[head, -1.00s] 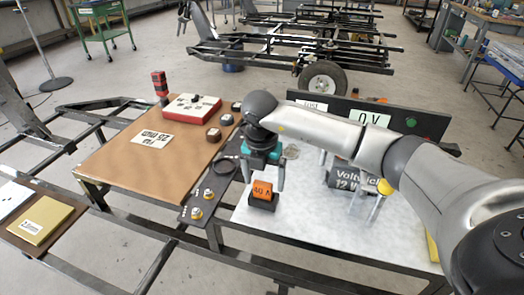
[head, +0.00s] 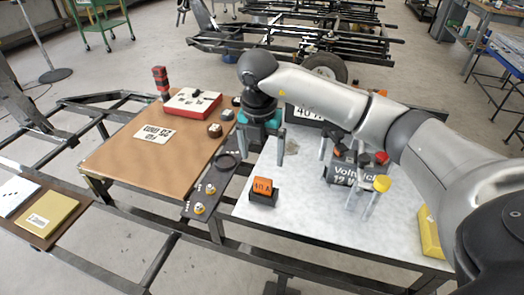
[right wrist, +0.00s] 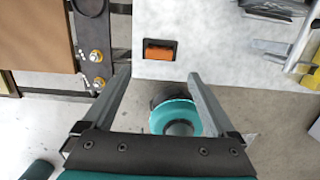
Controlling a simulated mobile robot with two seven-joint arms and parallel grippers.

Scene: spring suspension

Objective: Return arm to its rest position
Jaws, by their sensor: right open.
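My right gripper (head: 263,158) is open and empty, held above the left part of the white tabletop with its fingers pointing down. Its arm comes in from the right across the head view. In the right wrist view the two open fingers (right wrist: 150,100) have nothing between them that they touch. An orange block in a black holder (head: 263,188) stands on the white top below the gripper, apart from it; it also shows in the right wrist view (right wrist: 159,50). My left gripper is not in view.
A brown board (head: 120,165) with a red-and-white box (head: 193,102) lies to the left. A dark strip with yellow-topped studs (head: 200,208) lies between the tables. A battery (head: 343,173), a yellow-handled tool (head: 381,184) and a dark panel (head: 310,112) stand right, near my arm.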

